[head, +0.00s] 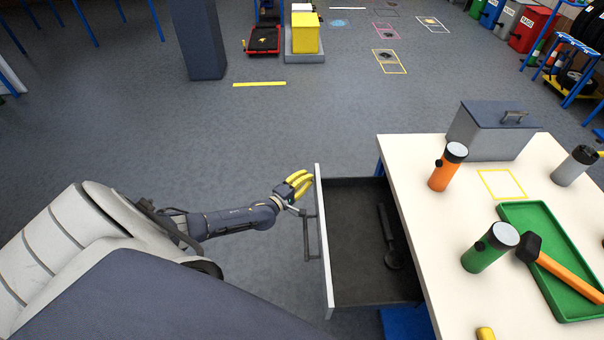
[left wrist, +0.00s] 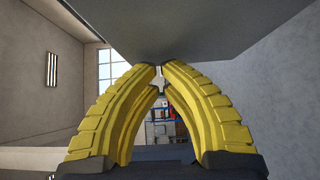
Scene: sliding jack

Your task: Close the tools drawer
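The tools drawer (head: 350,255) is pulled out from the left side of the white workbench (head: 425,210). Its light front panel (head: 323,240) carries a dark bar handle (head: 307,237) facing left. A dark tool (head: 388,235) lies inside along the right. My left gripper (head: 310,180) is at the far end of the front panel, outside it and beyond the handle. I cannot tell whether it touches. In the left wrist view its yellow fingers (left wrist: 161,72) converge almost tip to tip with nothing held, just under a grey surface (left wrist: 185,30).
On the bench stand a grey box (head: 490,130), an orange flashlight (head: 448,167), a green flashlight (head: 490,248) and a grey flashlight (head: 574,166). A hammer (head: 560,268) lies across a green tray (head: 530,220). The floor left of the drawer is clear apart from my arm.

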